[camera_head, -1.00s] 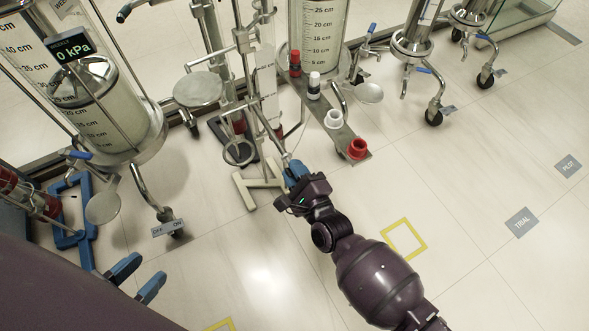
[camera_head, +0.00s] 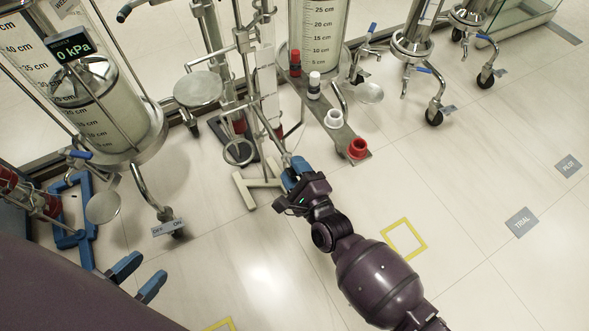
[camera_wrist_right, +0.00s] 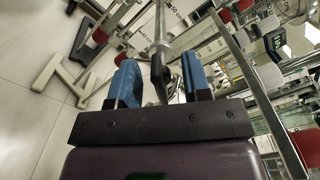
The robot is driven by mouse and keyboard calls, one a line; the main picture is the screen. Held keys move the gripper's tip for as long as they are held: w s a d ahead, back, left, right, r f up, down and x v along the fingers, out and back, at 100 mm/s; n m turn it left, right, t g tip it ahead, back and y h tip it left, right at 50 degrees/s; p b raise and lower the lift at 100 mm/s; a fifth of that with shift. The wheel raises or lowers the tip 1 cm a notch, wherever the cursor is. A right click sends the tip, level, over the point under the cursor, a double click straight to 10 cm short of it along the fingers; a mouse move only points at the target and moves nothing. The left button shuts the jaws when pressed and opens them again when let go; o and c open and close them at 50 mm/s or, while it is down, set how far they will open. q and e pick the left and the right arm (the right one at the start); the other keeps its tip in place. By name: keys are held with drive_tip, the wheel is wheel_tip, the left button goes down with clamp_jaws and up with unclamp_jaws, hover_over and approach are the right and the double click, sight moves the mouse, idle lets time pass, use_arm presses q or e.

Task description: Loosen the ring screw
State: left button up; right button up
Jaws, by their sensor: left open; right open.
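A ring (camera_head: 238,152) is carried on a stand with a pale base (camera_head: 250,190), left of my right gripper in the head view. My right gripper (camera_head: 294,170) has blue fingers and is beside the stand, at the end of a thin metal rod. In the right wrist view my right gripper (camera_wrist_right: 160,78) is open. A grey metal part with a dark flat piece (camera_wrist_right: 159,72) shows between its fingers; I cannot tell whether they touch it or whether it is the ring screw. My left gripper (camera_head: 137,278) is open and empty at the lower left, over the floor.
A large column (camera_head: 95,105) with a 0 kPa display stands at the left.

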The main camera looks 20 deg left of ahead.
drive_tip(key=shift+d, duration=0.1)
drive_tip(key=p+v, duration=0.2)
drive_tip(key=v, duration=0.8)
drive_tip(key=shift+s+d, duration=0.25)
